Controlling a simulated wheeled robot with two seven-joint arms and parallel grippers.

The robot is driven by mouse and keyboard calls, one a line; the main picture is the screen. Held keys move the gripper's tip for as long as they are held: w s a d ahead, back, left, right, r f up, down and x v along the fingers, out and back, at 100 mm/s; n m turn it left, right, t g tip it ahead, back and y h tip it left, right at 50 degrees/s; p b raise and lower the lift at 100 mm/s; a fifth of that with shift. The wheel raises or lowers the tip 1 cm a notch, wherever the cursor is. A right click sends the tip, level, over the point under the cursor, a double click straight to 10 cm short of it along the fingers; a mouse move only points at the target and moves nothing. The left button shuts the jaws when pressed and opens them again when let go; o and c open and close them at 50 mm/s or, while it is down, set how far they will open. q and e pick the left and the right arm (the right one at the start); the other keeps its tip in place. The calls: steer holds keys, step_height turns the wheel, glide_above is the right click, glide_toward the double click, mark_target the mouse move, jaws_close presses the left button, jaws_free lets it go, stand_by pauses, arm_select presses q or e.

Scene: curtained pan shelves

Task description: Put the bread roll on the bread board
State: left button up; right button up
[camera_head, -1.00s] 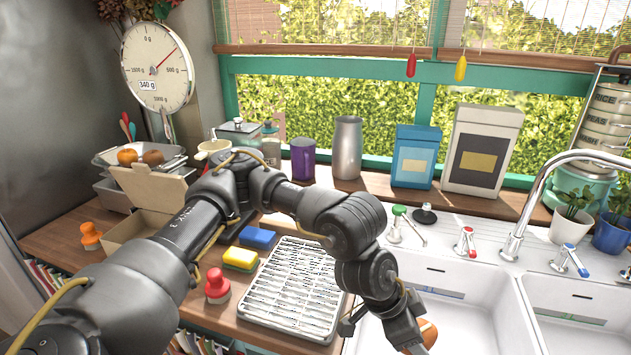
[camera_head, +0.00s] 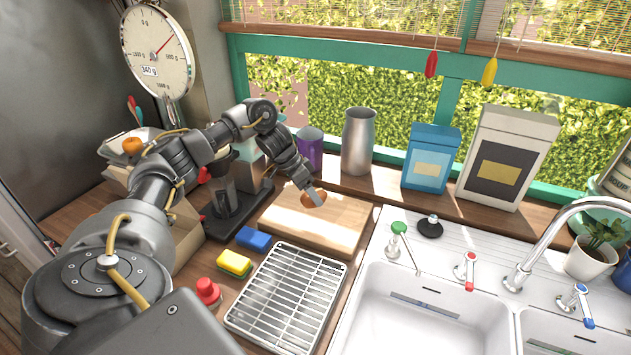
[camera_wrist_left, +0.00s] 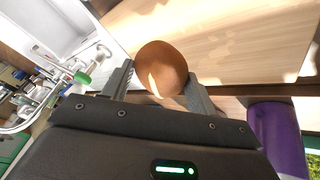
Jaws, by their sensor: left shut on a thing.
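The bread roll (camera_head: 312,198) is round and orange-brown. My left gripper (camera_head: 316,198) is shut on it, and in the left wrist view the roll (camera_wrist_left: 161,69) sits between the two fingers (camera_wrist_left: 160,82). The bread board (camera_head: 300,232) is a pale wooden slab on the counter behind the wire rack. In the head view the roll appears over the board's back part; I cannot tell whether it touches. In the wrist view the bare board (camera_wrist_left: 220,40) fills the upper right. My right gripper is not in view.
The wire rack (camera_head: 287,299) lies in front of the board, with a blue sponge (camera_head: 254,238) and yellow sponge (camera_head: 234,263) beside it. A metal vase (camera_head: 358,142) and purple mug (camera_head: 309,148) stand behind. The sink (camera_head: 430,310) is at right. Most of the board is clear.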

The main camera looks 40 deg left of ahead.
mark_target(308, 205)
arm_select(q)
steer(key=shift+s+a+r, duration=0.1)
steer(key=shift+s+a, duration=0.05)
steer(key=shift+a, duration=0.15)
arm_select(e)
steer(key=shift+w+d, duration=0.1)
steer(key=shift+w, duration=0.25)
arm_select(q)
steer(key=shift+r, duration=0.1)
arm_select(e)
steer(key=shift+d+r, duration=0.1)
arm_select(q)
steer(key=shift+s+r+p, duration=0.1)
steer(key=shift+p, duration=0.55)
step_height(308, 205, down, 3)
steer(key=shift+r+n+b, duration=0.1)
steer(key=shift+n+b, duration=0.2)
steer(key=shift+b, duration=0.35)
steer(key=shift+f+b, duration=0.4)
steer(key=shift+f, duration=0.75)
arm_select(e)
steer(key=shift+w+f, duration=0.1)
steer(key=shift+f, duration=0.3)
arm_select(q)
steer(key=shift+f, duration=0.1)
